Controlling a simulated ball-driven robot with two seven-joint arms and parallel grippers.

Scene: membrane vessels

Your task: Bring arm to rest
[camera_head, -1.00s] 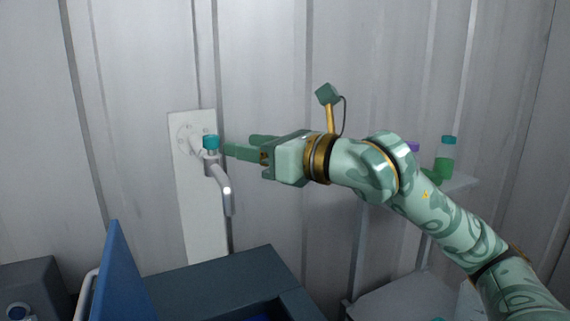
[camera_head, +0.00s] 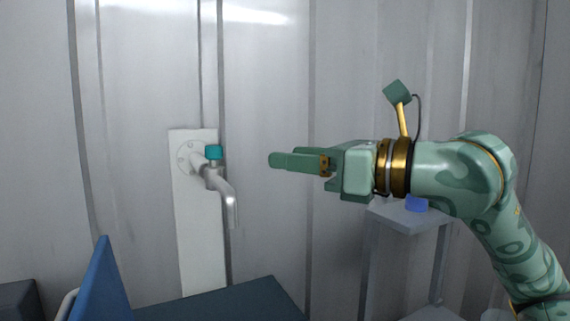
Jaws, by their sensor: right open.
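My right gripper (camera_head: 285,161) is in the middle of the view, pointing left, open and with nothing seen between its fingers. Its fingers overlap from this side, so the gap hardly shows. My right arm (camera_head: 462,170) comes in from the lower right. A metal tap (camera_head: 222,187) with a teal knob (camera_head: 214,152) stands out from a white wall plate (camera_head: 197,230) to the left of the gripper. Clear space lies between the fingertips and the tap. My left gripper is not in view.
A grey shelf stand (camera_head: 400,217) with a blue-violet object (camera_head: 416,204) on it is behind and below my right arm. A dark worktop (camera_head: 225,303) and a raised blue panel (camera_head: 101,285) are at the lower left. The ribbed wall (camera_head: 270,80) closes the back.

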